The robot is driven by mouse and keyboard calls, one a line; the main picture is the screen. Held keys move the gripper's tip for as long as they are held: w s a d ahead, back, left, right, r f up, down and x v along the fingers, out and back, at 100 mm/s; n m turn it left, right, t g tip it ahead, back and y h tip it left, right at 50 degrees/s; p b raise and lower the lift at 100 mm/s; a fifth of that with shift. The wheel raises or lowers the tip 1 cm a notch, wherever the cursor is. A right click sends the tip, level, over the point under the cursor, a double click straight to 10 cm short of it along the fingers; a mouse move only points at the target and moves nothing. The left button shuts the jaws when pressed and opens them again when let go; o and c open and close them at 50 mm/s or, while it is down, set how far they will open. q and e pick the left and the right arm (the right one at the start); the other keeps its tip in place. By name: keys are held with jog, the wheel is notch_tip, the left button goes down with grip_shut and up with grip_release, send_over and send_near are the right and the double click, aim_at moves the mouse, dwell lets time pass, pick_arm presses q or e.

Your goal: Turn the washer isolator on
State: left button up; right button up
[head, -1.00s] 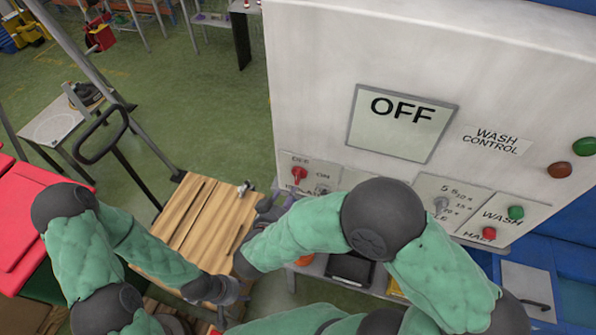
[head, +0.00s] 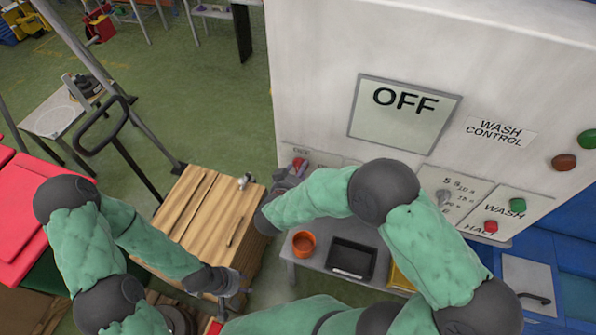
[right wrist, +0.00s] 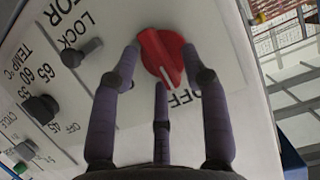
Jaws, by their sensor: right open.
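The red isolator knob (right wrist: 160,57) sits on the grey control panel beside the printed OFF label (right wrist: 186,97) in the right wrist view, its narrow end pointing towards that label. It shows small and partly hidden in the head view (head: 299,164). My right gripper (right wrist: 163,75) is open, its fingers spread around the knob; contact is unclear. In the head view my right gripper (head: 287,176) is at the panel's left end. The display (head: 404,112) reads OFF. My left gripper (head: 240,287) is low beside the wooden slatted top; its jaws are too small to read.
A black lock lever (right wrist: 80,53) and a dark temperature knob (right wrist: 41,109) are beside the isolator. Green (head: 517,205) and red (head: 491,227) buttons are further right. An orange pot (head: 303,244) and black tray (head: 352,258) stand on a grey shelf below.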

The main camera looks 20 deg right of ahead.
grip_shut()
jog(key=shift+s+f, duration=0.1)
jog(key=shift+f, duration=0.05)
jog(key=shift+s+d+f+m+t+y+b, duration=0.1)
jog(key=shift+f+m+t+y+b, duration=0.55)
jog(key=shift+m+b, duration=2.95)
jog(key=shift+s+d+m+t+y+b, duration=0.15)
jog(key=shift+m+t+y+b, duration=1.05)
jog(key=shift+b, duration=5.15)
jog(key=shift+w+d+f+m+t+y+b, duration=0.1)
jog(key=shift+f+m+t+y+b, duration=0.2)
jog(key=shift+m+t+b, duration=3.05)
jog(key=n+g+b, duration=0.2)
jog(key=g+b, duration=0.1)
jog(key=g, duration=0.1)
jog(key=shift+n, duration=0.35)
